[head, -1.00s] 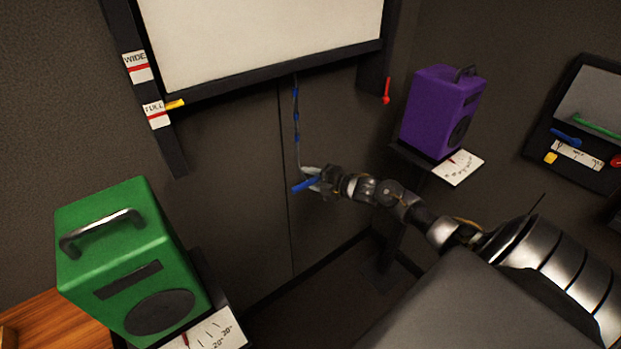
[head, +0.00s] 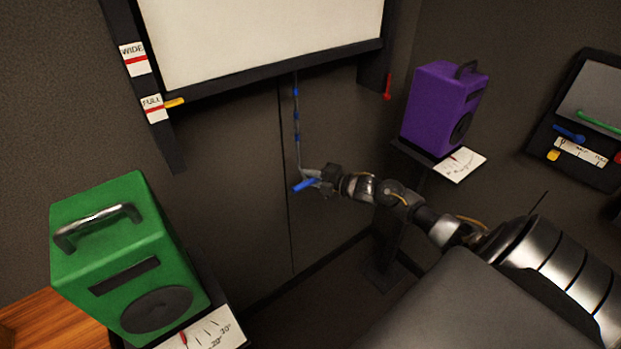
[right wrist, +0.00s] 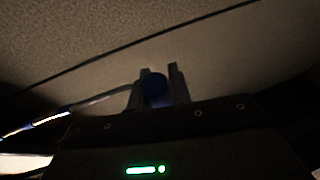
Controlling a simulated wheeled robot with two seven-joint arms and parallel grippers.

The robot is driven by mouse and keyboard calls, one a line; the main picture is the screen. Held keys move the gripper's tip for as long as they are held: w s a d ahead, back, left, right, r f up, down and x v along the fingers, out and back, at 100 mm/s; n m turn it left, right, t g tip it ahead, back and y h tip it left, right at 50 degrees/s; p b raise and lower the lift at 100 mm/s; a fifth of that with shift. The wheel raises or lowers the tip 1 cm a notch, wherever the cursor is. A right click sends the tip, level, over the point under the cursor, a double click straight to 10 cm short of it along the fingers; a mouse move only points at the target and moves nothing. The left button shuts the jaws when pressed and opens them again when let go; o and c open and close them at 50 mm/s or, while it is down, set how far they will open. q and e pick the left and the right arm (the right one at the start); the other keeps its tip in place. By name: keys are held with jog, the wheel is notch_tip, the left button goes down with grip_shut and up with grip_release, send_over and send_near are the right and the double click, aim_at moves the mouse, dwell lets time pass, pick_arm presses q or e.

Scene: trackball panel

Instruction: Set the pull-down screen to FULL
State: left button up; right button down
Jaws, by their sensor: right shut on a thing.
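The white pull-down screen (head: 260,35) hangs between dark side posts, with a dark bottom bar (head: 270,70). A yellow pointer (head: 174,102) at the bar's left end is beside the FULL card (head: 153,107), about level with its red line; the exact offset is hard to tell. The WIDE card (head: 134,58) is higher on the left post. A cord with blue bands (head: 297,120) hangs from the bar to a blue handle (head: 303,185). My right gripper (head: 314,180) is shut on this handle, also visible between the fingers in the right wrist view (right wrist: 154,90). My left gripper is not in view.
A green speaker (head: 110,230) stands at lower left above a dial card. A purple speaker (head: 435,105) stands on a stand to the right, beyond my right arm. A red lever (head: 388,90) is on the right post. A panel (head: 585,120) hangs far right.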

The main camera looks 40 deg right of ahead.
jog(key=c, duration=1.3)
grip_release()
jog(key=b+v, duration=0.2)
jog(key=v, duration=0.9)
